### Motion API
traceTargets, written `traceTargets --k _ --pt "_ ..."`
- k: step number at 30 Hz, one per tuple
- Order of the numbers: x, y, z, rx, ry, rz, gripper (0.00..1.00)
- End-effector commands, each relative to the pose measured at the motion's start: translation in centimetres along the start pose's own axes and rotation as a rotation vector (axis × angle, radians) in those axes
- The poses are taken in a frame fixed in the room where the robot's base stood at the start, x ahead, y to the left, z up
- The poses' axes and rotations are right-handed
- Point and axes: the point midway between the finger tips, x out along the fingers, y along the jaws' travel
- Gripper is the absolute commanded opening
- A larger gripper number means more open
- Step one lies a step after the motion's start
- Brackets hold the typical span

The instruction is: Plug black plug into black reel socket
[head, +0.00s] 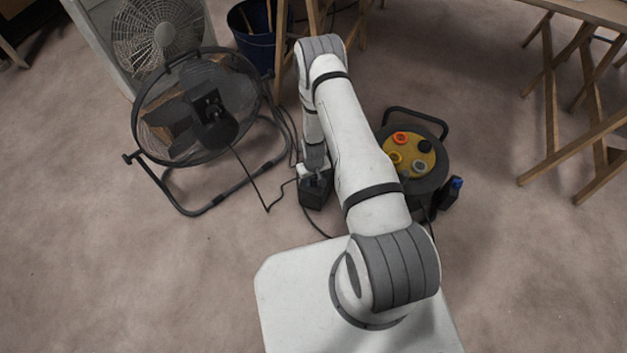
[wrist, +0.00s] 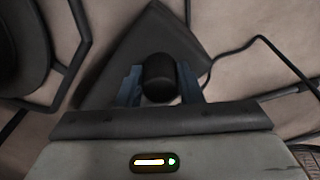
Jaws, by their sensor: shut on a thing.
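My gripper (wrist: 159,88) is shut on the black plug (wrist: 159,72), a dark cylinder between its two blue-grey fingers in the wrist view. In the head view my gripper (head: 316,178) is low over a dark block (head: 315,196), left of the reel; the plug cannot be made out there. In the wrist view the dark block (wrist: 150,32) lies beneath the plug; I cannot tell whether they touch. The cable reel (head: 440,172) stands right of my forearm, which partly covers it. Its yellow face carries an orange, a yellow, a bluish-grey and a black socket (head: 425,146).
A black floor fan (head: 180,110) stands at the left, its cable (head: 254,188) running over the floor towards the block. A blue bucket (head: 258,38) and wooden trestles (head: 549,100) stand behind. A dark block with a blue top (head: 452,192) stands right of the reel.

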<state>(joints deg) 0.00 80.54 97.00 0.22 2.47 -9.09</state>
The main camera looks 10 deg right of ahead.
Motion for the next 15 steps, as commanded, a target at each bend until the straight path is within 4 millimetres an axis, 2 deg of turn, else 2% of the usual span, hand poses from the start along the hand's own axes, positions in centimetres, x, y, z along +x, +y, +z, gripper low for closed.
traceTargets --k 3,10,15 --pt "0.0 0.0 0.0 0.000 0.000 0.000 0.13" --pt "-0.3 0.0 -0.1 -0.001 0.001 0.000 0.13" --pt "-2.9 0.0 -0.1 -0.001 0.002 0.000 0.13"
